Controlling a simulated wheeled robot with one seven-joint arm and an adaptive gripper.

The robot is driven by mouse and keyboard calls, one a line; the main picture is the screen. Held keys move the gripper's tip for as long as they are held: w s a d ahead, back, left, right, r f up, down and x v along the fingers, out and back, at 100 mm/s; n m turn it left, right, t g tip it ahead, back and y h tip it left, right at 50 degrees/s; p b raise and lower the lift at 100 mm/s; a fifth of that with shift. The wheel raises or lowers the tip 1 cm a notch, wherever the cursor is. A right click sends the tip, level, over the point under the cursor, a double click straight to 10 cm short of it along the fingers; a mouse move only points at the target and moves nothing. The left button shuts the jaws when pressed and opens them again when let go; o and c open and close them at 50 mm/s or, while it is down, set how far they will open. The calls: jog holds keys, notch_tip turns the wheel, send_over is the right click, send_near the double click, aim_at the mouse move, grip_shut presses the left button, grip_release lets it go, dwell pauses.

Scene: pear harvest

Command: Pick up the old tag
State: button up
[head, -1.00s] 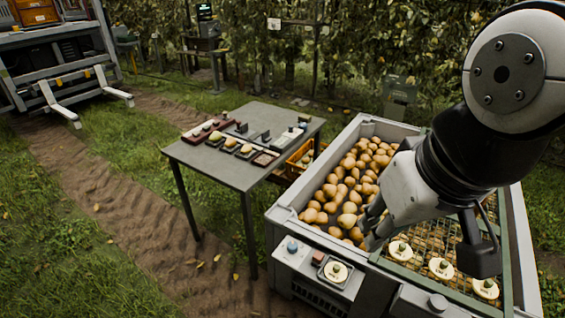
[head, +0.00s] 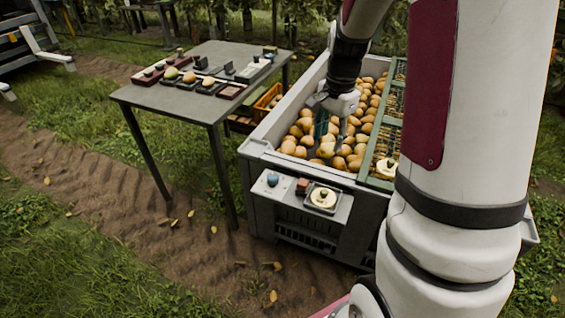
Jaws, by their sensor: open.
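I cannot make out for certain which thing is the old tag. My gripper (head: 329,128) is low over the near left part of the grey bin (head: 263,152), just above the pears (head: 308,150), with its fingers pointing down and apart. A small dark green piece (head: 321,123) shows by the fingers; whether it is a tag, and whether it touches them, is too small to tell. My arm hides much of the bin's right side.
A ledge on the bin's front holds a blue knob (head: 272,180), a reddish-brown block (head: 302,186) and a pale disc (head: 323,198) in a tray. A green-framed mesh (head: 379,160) covers the bin's right part. A grey table (head: 190,105) with small trays stands left; an orange crate (head: 266,101) is behind.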

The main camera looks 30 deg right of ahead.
jog(key=w+d+f+m+b, duration=0.1)
jog(key=d+f+m+b, duration=0.15)
jog(key=f, duration=0.75)
jog(key=b, duration=0.2)
send_over(324, 191)
jog(key=d, duration=0.1)
jog(key=shift+g, duration=0.3)
jog(key=f, duration=0.7)
jog(key=shift+w+d+f, duration=0.15)
jog(key=shift+w+f, duration=0.1)
jog(key=shift+f, duration=0.1)
jog(key=shift+s+a+f+b, duration=0.1)
jog(key=shift+a+f+b, duration=0.15)
jog(key=shift+f, duration=0.65)
jog(key=shift+s+a+f+b, duration=0.1)
jog(key=shift+f+b, duration=0.3)
jog(key=shift+f, duration=0.5)
jog(key=shift+s+a+f+b, duration=0.1)
jog(key=shift+a+f+b, duration=0.15)
jog(key=shift+f, duration=0.65)
grip_shut()
